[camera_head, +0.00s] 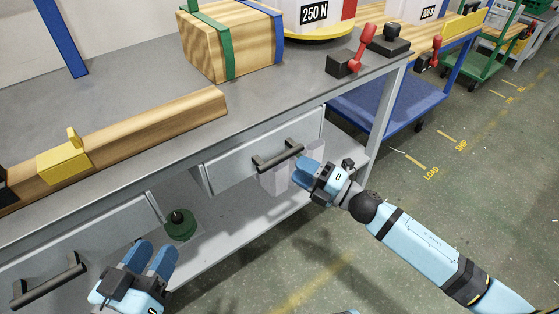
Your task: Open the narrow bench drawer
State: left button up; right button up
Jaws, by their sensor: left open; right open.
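The grey bench has two drawers in its front. The right drawer (235,167), which looks the narrower, appears shut and has a dark bar handle (277,157). The left drawer (100,235) also appears shut and has its own dark bar handle (48,280). My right gripper (303,172) is open just right of and slightly below the right drawer's handle, its blue fingers pointing towards it; no grip on the handle shows. My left gripper (153,250) is open and empty in front of the bench, right of the left drawer's handle.
Pale see-through blocks (275,180) show below the right handle. A green round object (180,225) sits on the lower shelf. A wooden beam (120,135), a strapped wooden block (228,42) and a red-handled clamp (352,58) stand on the bench.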

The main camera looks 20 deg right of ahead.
aim_at(280, 156)
jog(key=x, duration=0.6)
jog(key=shift+w+a+b, duration=0.1)
jog(key=shift+w+b, duration=0.05)
jog(key=shift+b, duration=0.25)
pick_arm(q)
jog(key=shift+d+f+g, duration=0.1)
jog(key=shift+f+g, duration=0.3)
jog(key=shift+f, duration=0.5)
jog(key=shift+r, duration=0.15)
pick_arm(e)
grip_shut()
